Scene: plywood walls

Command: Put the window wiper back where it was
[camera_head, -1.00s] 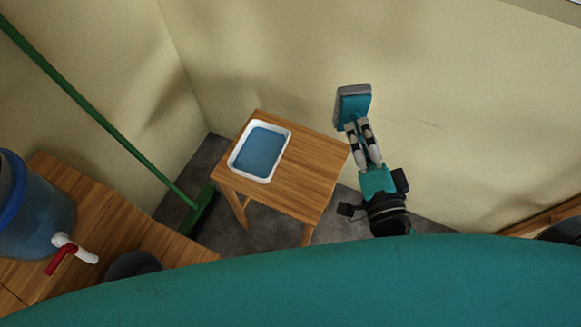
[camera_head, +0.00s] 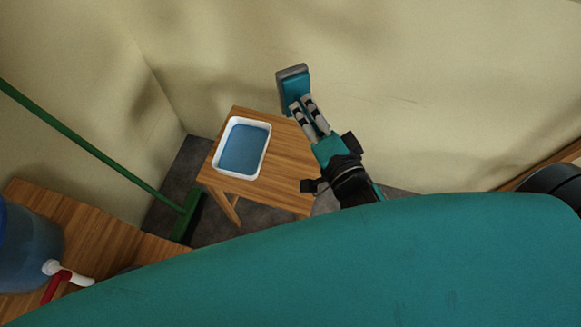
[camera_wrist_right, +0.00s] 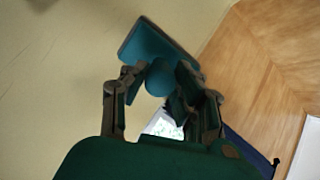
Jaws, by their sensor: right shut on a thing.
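The window wiper (camera_head: 293,88) has a teal head with a grey edge. My right gripper (camera_head: 305,106) is shut on it, and the head sticks out beyond the fingertips. In the head view it shows over the back right part of the small wooden table (camera_head: 283,162), near the wall. In the right wrist view the wiper (camera_wrist_right: 150,42) shows ahead of the fingers of my right gripper (camera_wrist_right: 160,85), with its round handle between them. A white tray (camera_head: 218,168) with a blue inside stands on the table's left part. My left gripper is not in view.
A green broom (camera_head: 110,160) leans in the left corner. A second wooden surface (camera_head: 85,222) at the lower left bears a blue water container (camera_head: 28,250) with a red and white tap (camera_head: 65,273). Plain walls stand behind the table.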

